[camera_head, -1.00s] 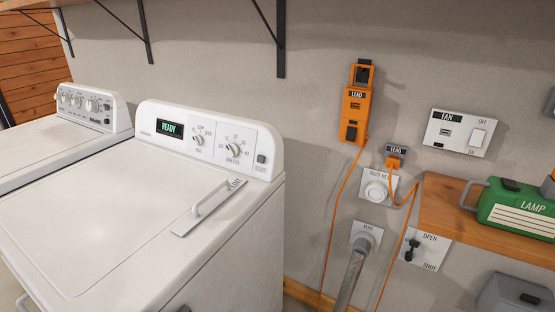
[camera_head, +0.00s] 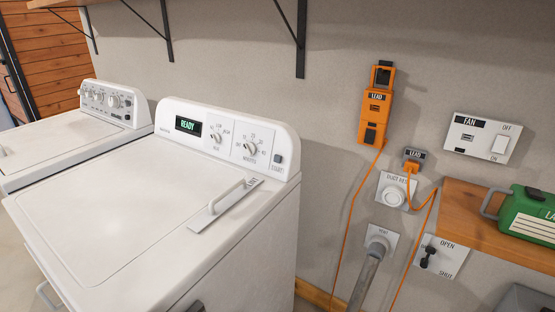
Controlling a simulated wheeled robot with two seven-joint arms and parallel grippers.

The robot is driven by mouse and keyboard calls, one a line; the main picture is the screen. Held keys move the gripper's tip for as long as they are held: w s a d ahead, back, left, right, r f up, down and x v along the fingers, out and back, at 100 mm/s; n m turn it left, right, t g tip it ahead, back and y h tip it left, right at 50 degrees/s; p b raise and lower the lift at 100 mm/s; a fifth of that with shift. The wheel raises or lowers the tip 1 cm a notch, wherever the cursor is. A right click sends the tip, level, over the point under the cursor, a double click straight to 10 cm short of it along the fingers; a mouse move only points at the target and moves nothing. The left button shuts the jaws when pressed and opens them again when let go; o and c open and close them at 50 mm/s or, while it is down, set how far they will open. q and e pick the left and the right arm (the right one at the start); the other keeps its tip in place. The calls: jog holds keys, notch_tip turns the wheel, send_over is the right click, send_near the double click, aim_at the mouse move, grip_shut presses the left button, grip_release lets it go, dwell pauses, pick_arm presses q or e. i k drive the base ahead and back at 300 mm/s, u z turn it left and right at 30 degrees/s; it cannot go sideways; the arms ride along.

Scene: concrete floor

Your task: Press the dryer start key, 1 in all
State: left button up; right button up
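The dryer (camera_head: 105,205) is the white machine in the middle left, with a raised control panel at its back. Its green display (camera_head: 188,125) reads READY. Two dials (camera_head: 250,148) sit right of the display. The start key (camera_head: 278,158) is a small dark square button at the panel's right end, with a START label below it. A handle (camera_head: 226,199) is on the dryer's top, in front of the panel. Neither of my grippers is in view.
A second white machine (camera_head: 60,150) stands at the left. On the wall are an orange lead box (camera_head: 375,117), a fan switch plate (camera_head: 482,138), a duct plate (camera_head: 394,194) and an open/shut lever plate (camera_head: 440,256). A wooden shelf (camera_head: 463,205) with a green lamp case (camera_head: 530,215) juts out at right.

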aim_at(278, 158)
jog(key=z, duration=0.55)
jog(key=k, duration=0.65)
jog(key=z, duration=0.6)
jog(key=i, duration=1.5)
jog(key=u, duration=0.8)
